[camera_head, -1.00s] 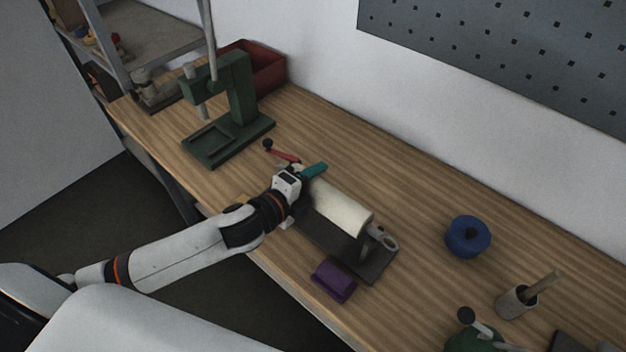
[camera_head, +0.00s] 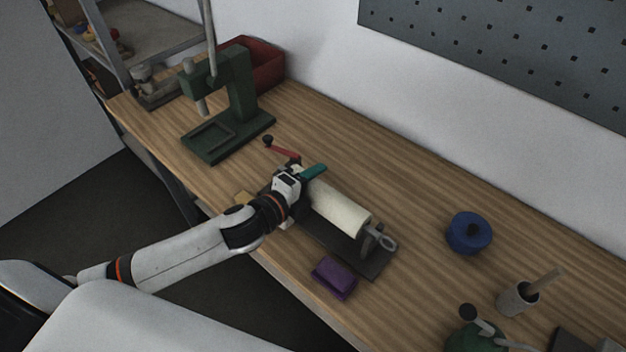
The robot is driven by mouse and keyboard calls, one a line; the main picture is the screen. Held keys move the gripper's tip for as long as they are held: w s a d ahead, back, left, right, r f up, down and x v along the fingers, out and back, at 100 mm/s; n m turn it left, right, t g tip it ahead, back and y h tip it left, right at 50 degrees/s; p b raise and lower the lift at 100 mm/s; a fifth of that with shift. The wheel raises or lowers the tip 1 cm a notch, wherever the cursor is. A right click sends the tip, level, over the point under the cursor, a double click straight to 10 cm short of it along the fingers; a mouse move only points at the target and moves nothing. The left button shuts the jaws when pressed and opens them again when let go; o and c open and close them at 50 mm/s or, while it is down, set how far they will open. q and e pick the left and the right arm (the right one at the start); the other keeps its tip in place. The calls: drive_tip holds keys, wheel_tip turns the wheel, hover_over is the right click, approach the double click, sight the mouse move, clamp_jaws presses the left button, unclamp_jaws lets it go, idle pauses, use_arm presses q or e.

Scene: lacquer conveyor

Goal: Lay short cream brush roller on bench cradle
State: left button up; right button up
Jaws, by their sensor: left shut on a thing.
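The short cream brush roller (camera_head: 340,208) lies along the dark bench cradle (camera_head: 370,264) on the wooden bench. Its right end is at the cradle's end support, where a grey ring (camera_head: 387,243) sticks out. Its left end is at my left gripper (camera_head: 300,178), which is shut at that end by a teal piece (camera_head: 314,171). The fingers and their exact hold are mostly hidden by the wrist. I cannot tell whether the roller rests fully on the supports. My right gripper is not in view.
A red-handled crank (camera_head: 281,149) lies just behind the gripper. A green press (camera_head: 232,100) and red bin (camera_head: 262,66) stand at the back left. A purple block (camera_head: 334,277) sits in front of the cradle. A blue round container (camera_head: 468,233) stands to the right, with clear bench between.

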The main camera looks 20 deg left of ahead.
use_arm(q)
drive_tip(key=o, duration=1.2)
drive_tip(key=shift+s+a, duration=0.2)
drive_tip(key=shift+s, duration=0.25)
drive_tip(key=b+v, duration=0.2)
drive_tip(key=v, duration=0.8)
drive_tip(key=shift+d, duration=0.1)
drive_tip(key=shift+s+r, duration=0.25)
drive_tip(key=shift+s, duration=0.25)
